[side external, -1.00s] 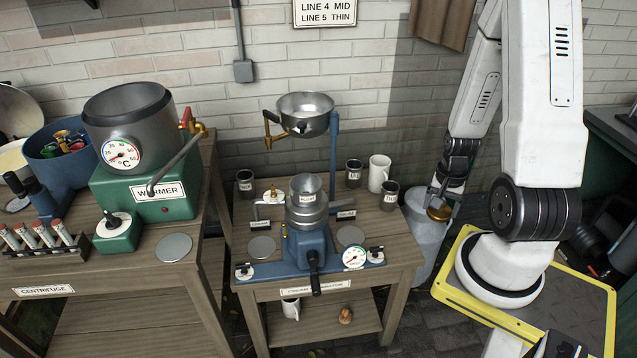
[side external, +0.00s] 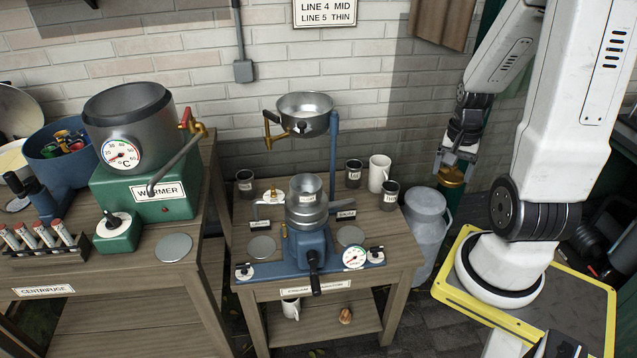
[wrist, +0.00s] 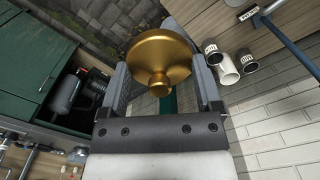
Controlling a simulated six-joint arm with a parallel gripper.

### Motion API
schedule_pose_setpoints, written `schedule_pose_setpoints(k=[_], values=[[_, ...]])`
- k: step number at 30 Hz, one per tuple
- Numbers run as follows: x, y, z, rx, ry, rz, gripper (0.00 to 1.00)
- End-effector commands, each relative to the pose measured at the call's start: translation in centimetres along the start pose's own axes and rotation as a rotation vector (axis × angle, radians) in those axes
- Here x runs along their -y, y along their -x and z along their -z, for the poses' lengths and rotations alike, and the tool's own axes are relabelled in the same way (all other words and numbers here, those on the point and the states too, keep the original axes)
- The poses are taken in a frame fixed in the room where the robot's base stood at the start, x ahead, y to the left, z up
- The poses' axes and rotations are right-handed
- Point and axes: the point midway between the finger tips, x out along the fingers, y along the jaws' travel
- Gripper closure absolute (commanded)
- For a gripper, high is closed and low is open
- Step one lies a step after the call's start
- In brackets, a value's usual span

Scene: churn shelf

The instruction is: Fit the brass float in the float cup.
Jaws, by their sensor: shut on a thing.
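The brass float (side external: 451,177) is a round golden disc with a short stub. My gripper (side external: 455,160) is shut on it and holds it in the air, right of the separator bench. In the wrist view the float (wrist: 158,58) sits between the two fingers of my gripper (wrist: 158,72), its stub facing the camera. The float cup (side external: 306,186) is the grey metal cup with a small label, upright on top of the blue separator (side external: 309,245). The float is well apart from it. The cup's inside is partly hidden.
A metal bowl (side external: 304,115) hangs over the cup on a blue post (side external: 333,150). Dark cups (side external: 390,195) and a white mug (side external: 379,173) stand at the bench's back right. A milk can (side external: 425,225) stands beside the bench. The warmer (side external: 145,185) is on the left table.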

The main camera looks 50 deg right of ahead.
Motion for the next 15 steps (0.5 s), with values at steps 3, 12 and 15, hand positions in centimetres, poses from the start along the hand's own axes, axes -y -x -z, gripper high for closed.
schedule_pose_setpoints(k=[3, 12, 15], values=[[0.7, 0.4, 0.3, 0.000, 0.004, 0.000, 0.74], [3.9, 0.7, 1.7, 0.001, 0.003, 0.000, 0.74], [5.4, 0.8, 2.2, 0.000, 0.004, 0.000, 0.74]])
